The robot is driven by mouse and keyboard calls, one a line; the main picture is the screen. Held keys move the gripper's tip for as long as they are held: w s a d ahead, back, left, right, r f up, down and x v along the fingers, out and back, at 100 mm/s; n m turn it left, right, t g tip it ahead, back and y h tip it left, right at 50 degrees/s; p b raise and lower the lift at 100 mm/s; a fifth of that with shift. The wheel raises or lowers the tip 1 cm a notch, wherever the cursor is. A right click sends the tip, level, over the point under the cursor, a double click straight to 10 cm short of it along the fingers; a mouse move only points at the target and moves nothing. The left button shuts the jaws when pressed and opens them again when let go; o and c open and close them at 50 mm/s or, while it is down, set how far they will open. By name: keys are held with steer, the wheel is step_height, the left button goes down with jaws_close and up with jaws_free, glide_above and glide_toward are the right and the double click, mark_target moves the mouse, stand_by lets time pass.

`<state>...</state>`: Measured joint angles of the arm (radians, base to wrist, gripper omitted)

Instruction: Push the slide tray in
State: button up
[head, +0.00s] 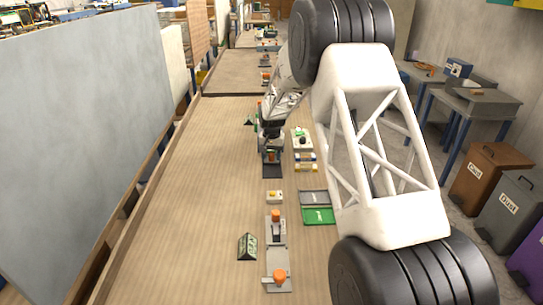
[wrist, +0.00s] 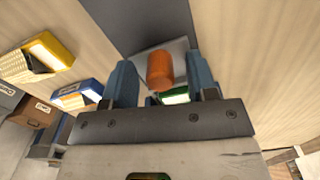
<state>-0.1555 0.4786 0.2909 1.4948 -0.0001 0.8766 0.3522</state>
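In the wrist view an orange cylindrical knob (wrist: 160,70) stands on a light grey plate (wrist: 178,48), which looks like the slide tray. A dark strip (wrist: 150,22) runs from the plate toward the top of the picture. My gripper (wrist: 162,82) is open, with one blue-grey finger on each side of the knob and gaps between. A green-and-white part (wrist: 174,96) shows just behind the knob, partly hidden by the gripper body. In the head view my gripper (head: 271,151) is low over the bench at a dark mat (head: 272,172); the plate is largely hidden there.
Yellow (head: 306,168) and blue (head: 305,157) boxes lie right of the mat, near a white device (head: 301,139) with a green knob. Closer stand a small button box (head: 274,197), grey and green trays (head: 318,215), and a grey fixture (head: 276,255) with orange knobs. The bench's left side is clear.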

steer(key=shift+r, duration=0.15)
steer(key=shift+r, duration=3.75)
steer(key=shift+n, duration=0.3)
steer(key=shift+r+n, duration=0.15)
steer(key=shift+n, duration=0.8)
steer(key=shift+r+n, duration=0.15)
steer(key=shift+n, duration=0.8)
steer(key=shift+f, duration=0.1)
steer(key=shift+f, duration=3.8)
jaws_close()
